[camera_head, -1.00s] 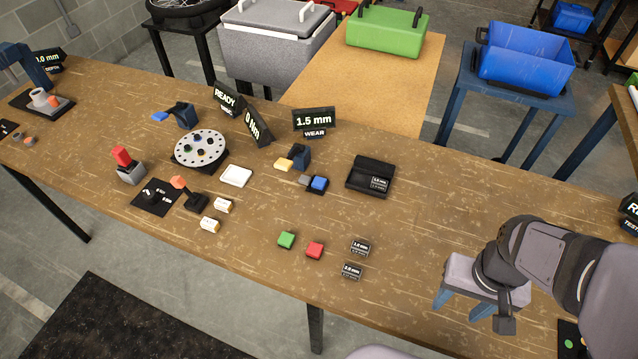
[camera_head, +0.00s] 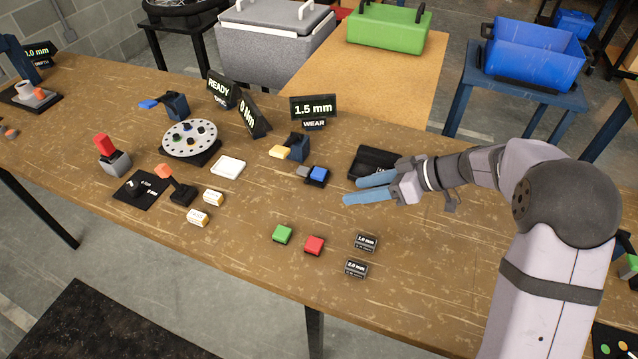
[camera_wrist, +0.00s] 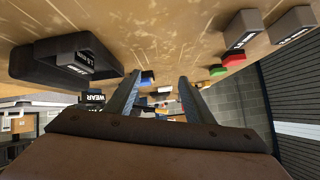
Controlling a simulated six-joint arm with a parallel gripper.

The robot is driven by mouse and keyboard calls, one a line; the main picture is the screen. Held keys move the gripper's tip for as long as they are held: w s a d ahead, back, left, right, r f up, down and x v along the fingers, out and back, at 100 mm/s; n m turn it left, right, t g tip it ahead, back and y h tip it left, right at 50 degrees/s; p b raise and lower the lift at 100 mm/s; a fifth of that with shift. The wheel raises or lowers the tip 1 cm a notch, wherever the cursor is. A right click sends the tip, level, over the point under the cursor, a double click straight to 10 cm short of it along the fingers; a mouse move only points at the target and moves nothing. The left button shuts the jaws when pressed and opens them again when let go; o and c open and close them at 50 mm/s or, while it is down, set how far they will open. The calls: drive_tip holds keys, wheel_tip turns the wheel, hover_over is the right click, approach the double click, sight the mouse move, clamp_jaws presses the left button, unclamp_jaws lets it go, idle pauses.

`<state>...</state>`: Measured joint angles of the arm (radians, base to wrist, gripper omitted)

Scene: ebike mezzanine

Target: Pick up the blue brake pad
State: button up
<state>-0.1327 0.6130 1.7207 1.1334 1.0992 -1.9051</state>
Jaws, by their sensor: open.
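The blue brake pad (camera_head: 318,173) sits on a small dark base on the table, beside a grey block, left of my gripper. It also shows in the wrist view (camera_wrist: 148,77), small and near the left fingertip. My gripper (camera_head: 358,190) is open and empty, with its blue fingers pointing left toward the pad and apart from it. In the wrist view my gripper's two fingers (camera_wrist: 160,80) stand wide apart with nothing between them but the distant table.
A black tray (camera_head: 368,160) stands just behind my gripper. A green block (camera_head: 282,234), a red block (camera_head: 314,245) and two labelled dark blocks (camera_head: 366,242) lie in front.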

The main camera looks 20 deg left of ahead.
sight(321, 173)
drive_tip(key=w+a+n+y, duration=0.1)
drive_tip(key=w+a, duration=0.1)
drive_tip(key=w+a+n+y+b, duration=0.1)
drive_tip(key=shift+w+a+n+t, duration=0.3)
drive_tip(key=shift+w+a+n, duration=0.05)
drive_tip(key=shift+a+n, duration=0.05)
drive_tip(key=shift+p+x, duration=0.45)
drive_tip(key=shift+x, duration=0.6)
drive_tip(key=shift+a+p, duration=0.45)
drive_tip(key=p+x, duration=0.2)
drive_tip(key=x, duration=0.1)
drive_tip(key=shift+w+a+r, duration=0.1)
drive_tip(key=shift+w+r, duration=0.05)
drive_tip(key=shift+a+f, duration=0.4)
drive_tip(key=shift+a, duration=0.15)
drive_tip(key=shift+c, duration=0.2)
drive_tip(key=c, duration=1.1)
